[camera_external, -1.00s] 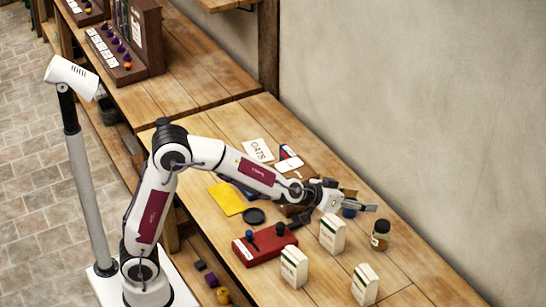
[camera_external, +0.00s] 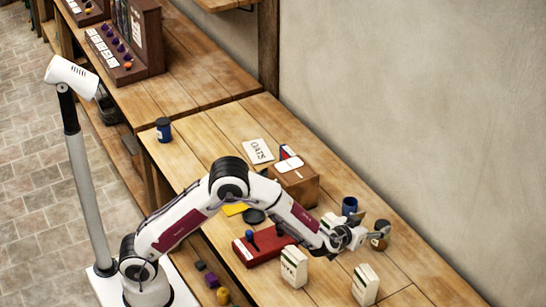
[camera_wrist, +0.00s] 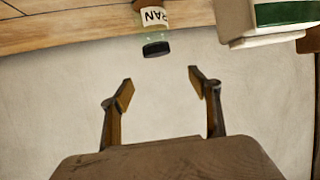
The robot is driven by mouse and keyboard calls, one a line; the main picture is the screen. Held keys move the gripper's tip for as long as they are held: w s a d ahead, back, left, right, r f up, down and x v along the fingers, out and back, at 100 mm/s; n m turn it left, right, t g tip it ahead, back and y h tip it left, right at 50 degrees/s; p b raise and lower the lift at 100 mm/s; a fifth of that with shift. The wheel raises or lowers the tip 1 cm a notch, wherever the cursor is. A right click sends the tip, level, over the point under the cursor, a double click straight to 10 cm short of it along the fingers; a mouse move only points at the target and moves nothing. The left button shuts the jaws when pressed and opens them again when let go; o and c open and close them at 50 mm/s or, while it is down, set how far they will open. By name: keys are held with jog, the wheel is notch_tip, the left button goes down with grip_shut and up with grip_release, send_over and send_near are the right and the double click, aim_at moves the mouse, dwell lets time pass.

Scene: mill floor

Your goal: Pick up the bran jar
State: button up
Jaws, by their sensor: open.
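The bran jar (camera_wrist: 155,30) shows upside down at the top of the wrist view, with a black lid, clear glass and a white label reading "RAN". My gripper (camera_wrist: 160,88) is open and empty, its two fingers spread apart below the lid in that picture, with a gap between them and the jar. In the external view the jar (camera_external: 379,244) stands at the wall side of the bench, partly hidden by my gripper (camera_external: 378,229), which overlaps it.
A white and green carton (camera_wrist: 268,18) is close by in the wrist view. Other cartons (camera_external: 294,267) (camera_external: 365,284) stand nearer the bench front. A blue cup (camera_external: 349,205), a wooden box (camera_external: 300,188) and a red box (camera_external: 262,246) are near my arm. The wall runs behind.

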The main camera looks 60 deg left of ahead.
dwell(0.3)
notch_tip(320, 180, down, 8)
jog(key=shift+f, duration=0.1)
jog(key=shift+w+a, duration=0.1)
jog(key=shift+w, duration=0.25)
jog(key=shift+w+f, duration=0.1)
jog(key=shift+w, duration=0.1)
dwell(0.3)
jog(key=shift+x, duration=3.15)
jog(key=shift+a, duration=0.1)
jog(key=shift+c, duration=0.4)
jog(key=c, duration=1.4)
jog(key=shift+r, duration=0.25)
